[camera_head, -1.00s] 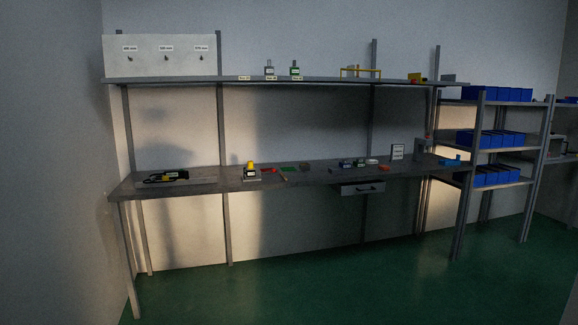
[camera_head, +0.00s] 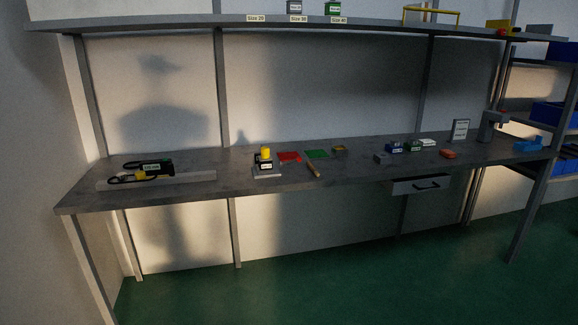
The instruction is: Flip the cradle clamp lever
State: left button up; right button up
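A black tool with yellow parts and a small label (camera_head: 158,166) lies on a long, low grey block (camera_head: 192,179) at the left end of the bench; this may be the cradle. I cannot make out a clamp lever there at this size. Neither of my grippers is in view.
The grey bench (camera_head: 235,186) spans the view, with an open drawer (camera_head: 421,185) below. A yellow-topped block (camera_head: 265,154), red mat (camera_head: 289,157), green mat (camera_head: 317,154) and small blocks stand on it. A shelf (camera_head: 270,27) hangs above. The green floor (camera_head: 330,270) in front is clear.

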aim_at(298, 159)
jog(key=i+z, duration=0.2)
jog(key=z, duration=0.3)
jog(key=i+l+z, duration=0.2)
jog(key=z, duration=0.25)
jog(key=i+l+z, duration=0.1)
jog(key=z, duration=0.35)
jog(key=i+z, duration=0.4)
jog(key=i, duration=2.4)
jog(key=i+l+u, duration=0.1)
jog(key=i+u, duration=0.2)
jog(key=i, duration=0.15)
jog(key=i+l+u, duration=0.2)
jog(key=i+u, duration=0.15)
jog(key=i+l+u, duration=0.3)
jog(key=i, duration=0.25)
